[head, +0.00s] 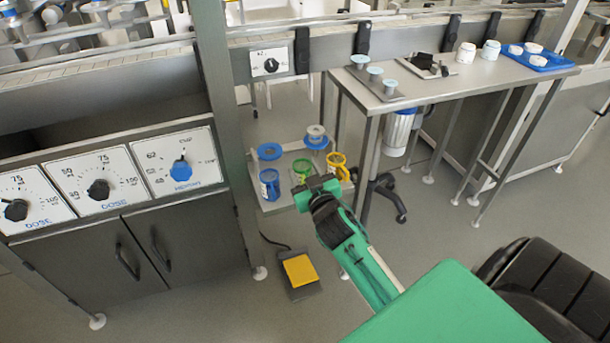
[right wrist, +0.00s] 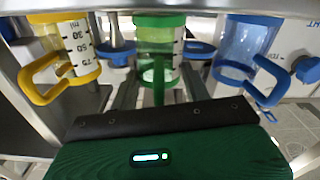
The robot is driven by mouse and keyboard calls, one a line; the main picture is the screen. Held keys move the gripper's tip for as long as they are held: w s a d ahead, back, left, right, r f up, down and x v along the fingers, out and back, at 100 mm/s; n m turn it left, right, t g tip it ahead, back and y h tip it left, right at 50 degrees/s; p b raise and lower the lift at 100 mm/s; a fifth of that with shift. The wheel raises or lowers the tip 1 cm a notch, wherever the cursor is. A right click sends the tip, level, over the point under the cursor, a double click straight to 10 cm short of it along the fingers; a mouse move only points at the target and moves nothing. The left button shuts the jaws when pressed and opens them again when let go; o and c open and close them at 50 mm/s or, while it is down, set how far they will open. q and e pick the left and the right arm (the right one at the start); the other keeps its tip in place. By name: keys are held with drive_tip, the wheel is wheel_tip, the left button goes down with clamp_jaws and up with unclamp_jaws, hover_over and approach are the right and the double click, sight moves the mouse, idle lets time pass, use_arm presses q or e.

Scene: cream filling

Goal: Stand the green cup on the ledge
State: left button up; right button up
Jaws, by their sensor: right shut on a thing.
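The green cup (head: 301,168) is a clear measuring cup with green rims and handle. It stands between a blue cup (head: 269,184) and a yellow cup (head: 338,167) on a small grey shelf (head: 272,207), which looks like the ledge. My right gripper (head: 316,187) is at the shelf's front edge, shut on the green cup's handle. In the right wrist view the green cup (right wrist: 158,45) is in the middle, its handle running down between the fingers. The cup looks upright; I cannot tell whether it touches the shelf. My left gripper is not in view.
Blue-rimmed round pieces (head: 269,151) sit behind the cups. A steel table (head: 450,85) with jars and a blue tray (head: 538,59) stands to the right. A dial panel (head: 105,180) and post (head: 222,120) are left. A yellow pedal (head: 299,269) lies on the floor.

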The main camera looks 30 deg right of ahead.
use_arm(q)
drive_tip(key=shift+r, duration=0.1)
use_arm(e)
drive_tip(key=shift+f, duration=0.25)
drive_tip(key=o, duration=1.1)
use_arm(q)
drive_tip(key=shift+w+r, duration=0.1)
use_arm(e)
drive_tip(key=shift+o, duration=0.2)
drive_tip(key=shift+r, duration=0.1)
drive_tip(key=shift+s, duration=0.3)
drive_tip(key=v, duration=1)
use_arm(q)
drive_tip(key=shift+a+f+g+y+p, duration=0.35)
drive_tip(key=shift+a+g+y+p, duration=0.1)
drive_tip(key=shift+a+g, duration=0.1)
use_arm(e)
drive_tip(key=s+a+f+n+g+y, duration=0.1)
drive_tip(key=s+a+f+g+y, duration=0.1)
drive_tip(key=a, duration=0.6)
drive_tip(key=s+a+f+n+g+y, duration=0.1)
drive_tip(key=s+a+f+y, duration=0.2)
drive_tip(key=s+a, duration=0.4)
drive_tip(key=s+a+f+n+g+y, duration=0.1)
drive_tip(key=s+a+y, duration=0.3)
drive_tip(key=a, duration=0.5)
drive_tip(key=shift+s+f+g+y, duration=0.3)
drive_tip(key=shift+s+f+g, duration=0.1)
drive_tip(key=shift+f+g, duration=0.45)
